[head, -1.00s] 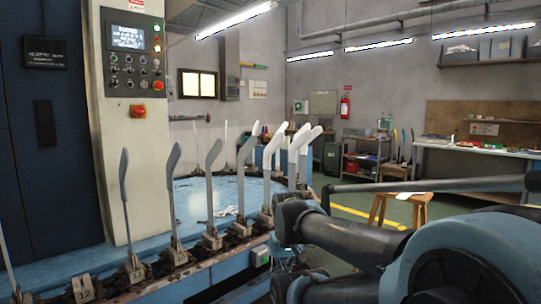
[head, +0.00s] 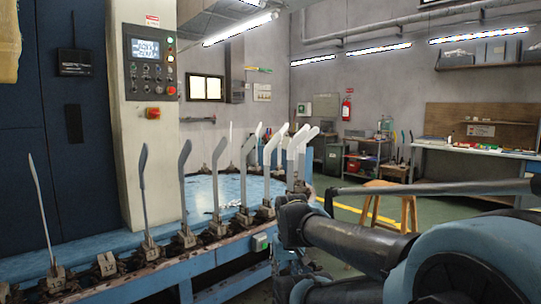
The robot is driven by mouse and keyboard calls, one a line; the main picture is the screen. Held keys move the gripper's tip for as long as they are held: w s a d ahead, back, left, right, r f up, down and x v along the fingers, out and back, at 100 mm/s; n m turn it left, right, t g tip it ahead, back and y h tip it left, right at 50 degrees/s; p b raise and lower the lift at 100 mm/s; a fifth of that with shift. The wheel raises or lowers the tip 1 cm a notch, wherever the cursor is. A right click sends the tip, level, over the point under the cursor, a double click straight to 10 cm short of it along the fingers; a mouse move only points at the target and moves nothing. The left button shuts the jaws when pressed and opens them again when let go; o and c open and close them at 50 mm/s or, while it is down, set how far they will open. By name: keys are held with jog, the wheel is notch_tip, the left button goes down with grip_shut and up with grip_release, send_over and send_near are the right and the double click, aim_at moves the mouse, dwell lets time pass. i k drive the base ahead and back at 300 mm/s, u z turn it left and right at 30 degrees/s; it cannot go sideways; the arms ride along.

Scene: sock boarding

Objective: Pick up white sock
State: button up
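I cannot single out a white sock with certainty. A small whitish scrap lies on the blue round table (head: 230,190) behind the row of forms, too small to identify. Several upright leg-shaped forms (head: 186,180) stand along the machine's edge. The nearer ones look grey and bare. The paler forms (head: 298,152) at the far end look whitish; I cannot tell whether fabric covers them. My arm fills the lower right, and its end, with my gripper (head: 290,265), is a dark, partly hidden shape low in the middle. Its fingers are not clear, and nothing is seen held.
The blue machine rail (head: 150,284) with its clamps runs across the lower left. A control panel (head: 149,62) is on the pillar. A wooden stool (head: 392,195) stands behind my arm. A workbench (head: 475,150) and a shelf are at the back right. Green floor is open between.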

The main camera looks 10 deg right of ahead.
aim_at(277, 138)
jog(key=z, duration=0.45)
jog(key=i, duration=0.95)
jog(key=u, duration=0.3)
